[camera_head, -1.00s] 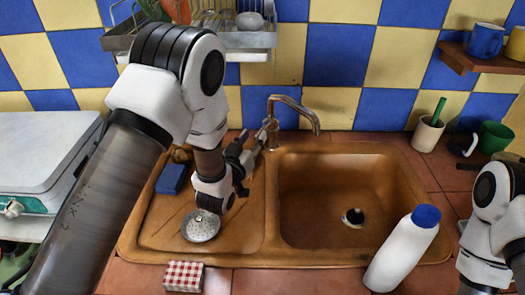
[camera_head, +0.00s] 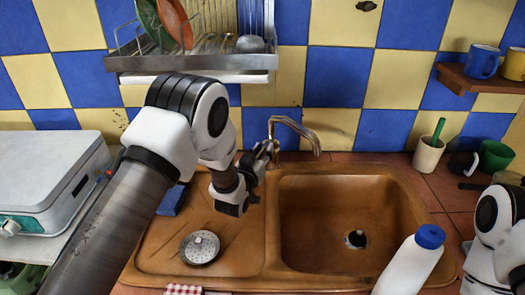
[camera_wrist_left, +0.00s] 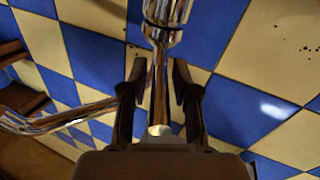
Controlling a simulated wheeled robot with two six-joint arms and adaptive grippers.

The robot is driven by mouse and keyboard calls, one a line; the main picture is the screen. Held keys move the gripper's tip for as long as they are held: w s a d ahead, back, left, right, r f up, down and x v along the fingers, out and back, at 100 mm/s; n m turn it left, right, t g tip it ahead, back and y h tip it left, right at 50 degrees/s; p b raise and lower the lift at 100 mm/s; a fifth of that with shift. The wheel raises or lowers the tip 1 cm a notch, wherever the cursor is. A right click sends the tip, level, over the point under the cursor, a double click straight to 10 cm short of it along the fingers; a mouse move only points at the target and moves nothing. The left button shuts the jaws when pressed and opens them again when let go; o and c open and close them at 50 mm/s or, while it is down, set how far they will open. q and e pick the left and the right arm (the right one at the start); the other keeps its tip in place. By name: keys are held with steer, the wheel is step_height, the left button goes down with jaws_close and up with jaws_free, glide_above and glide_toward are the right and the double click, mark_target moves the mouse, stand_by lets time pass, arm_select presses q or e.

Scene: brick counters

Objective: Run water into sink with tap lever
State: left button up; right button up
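The metal tap (camera_head: 296,126) stands at the back edge of the brown sink (camera_head: 345,278), its curved spout over the basin on the right. In the left wrist view the chrome tap lever (camera_wrist_left: 160,85) runs between the two dark fingers of my left gripper (camera_wrist_left: 161,95). A gap shows on each side of the lever, so the fingers are open around it. In the head view my left gripper (camera_head: 264,152) is at the tap's left side and partly hides the lever. No water shows from the spout. My right gripper is out of view; only part of that arm shows.
A blue sponge (camera_head: 171,199) and a round metal strainer (camera_head: 200,248) lie on the drainboard. A white bottle with blue cap (camera_head: 408,268) stands at the front right. A dish rack (camera_head: 195,62) hangs above the left side. The basin looks empty.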

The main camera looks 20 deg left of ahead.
mark_target(264, 147)
arm_select(q)
jaws_close()
steer(key=shift+w+r+g+p, duration=0.15)
steer(key=shift+r+g+p, duration=0.25)
steer(key=shift+r+p, duration=0.4)
steer(key=r+g+p, duration=0.1)
steer(key=p, duration=0.1)
steer(key=w+r+g+p, duration=0.1)
steer(key=g+p, duration=0.1)
steer(key=shift+w+p, duration=0.1)
steer(key=shift+p, duration=0.3)
steer(key=shift+w+r+g+p, duration=0.2)
steer(key=shift+w+g+p, duration=0.25)
steer(key=shift+g+p, duration=0.45)
steer(key=o, duration=0.6)
jaws_free()
steer(key=shift+w+d, duration=0.1)
steer(key=shift+c, duration=0.2)
